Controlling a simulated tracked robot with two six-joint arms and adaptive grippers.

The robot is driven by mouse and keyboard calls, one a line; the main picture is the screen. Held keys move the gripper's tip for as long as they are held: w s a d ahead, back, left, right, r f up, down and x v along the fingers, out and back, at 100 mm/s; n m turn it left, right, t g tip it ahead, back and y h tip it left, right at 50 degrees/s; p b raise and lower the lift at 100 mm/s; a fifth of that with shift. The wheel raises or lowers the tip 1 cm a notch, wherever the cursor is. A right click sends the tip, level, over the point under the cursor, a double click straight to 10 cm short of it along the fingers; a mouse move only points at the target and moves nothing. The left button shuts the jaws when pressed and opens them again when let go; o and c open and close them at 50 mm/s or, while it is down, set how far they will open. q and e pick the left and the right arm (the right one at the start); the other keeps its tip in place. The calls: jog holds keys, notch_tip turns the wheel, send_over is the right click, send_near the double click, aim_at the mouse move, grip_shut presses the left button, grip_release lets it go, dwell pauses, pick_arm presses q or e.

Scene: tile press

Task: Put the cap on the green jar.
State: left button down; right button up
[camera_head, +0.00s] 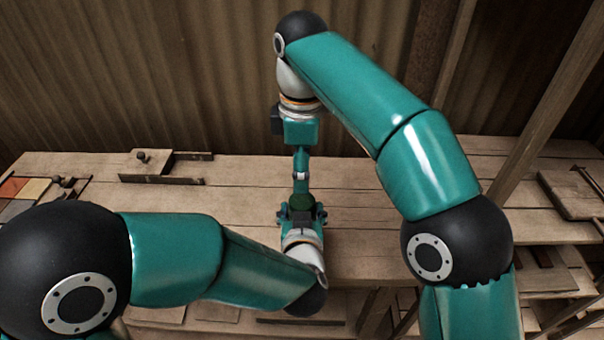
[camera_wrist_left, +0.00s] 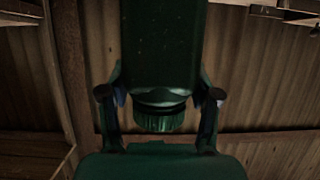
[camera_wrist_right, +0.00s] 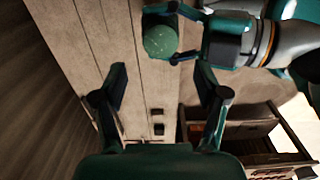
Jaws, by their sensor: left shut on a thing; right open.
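A dark green round piece, which I take for the green jar (camera_head: 300,201), is at mid-picture in the head view. My left gripper (camera_head: 301,214) is shut around it from the near side. In the left wrist view the fingers of my left gripper (camera_wrist_left: 160,95) flank a dark green body (camera_wrist_left: 162,45) and a ribbed end piece (camera_wrist_left: 160,121); I cannot tell if that piece is the cap. The right wrist view shows the jar (camera_wrist_right: 160,41) in the left fingers, beyond the spread, empty fingertips of my right gripper (camera_wrist_right: 165,80). No loose cap is clearly visible.
A wooden table (camera_head: 235,175) lies beneath, with a corrugated wall (camera_head: 130,70) behind. A board with a black knob (camera_head: 150,164) is at the back left, and coloured tiles (camera_head: 28,188) at far left. A wooden rack (camera_head: 560,275) stands at lower right.

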aim_at(302, 199)
jog(key=shift+f, duration=3.95)
jog(key=c, duration=1.2)
jog(key=m, duration=0.3)
jog(key=shift+m, duration=0.3)
jog(key=m, duration=1.3)
jog(key=shift+w+m, duration=0.1)
jog(key=shift+m, duration=0.2)
jog(key=o, duration=1.3)
jog(key=shift+o, duration=0.2)
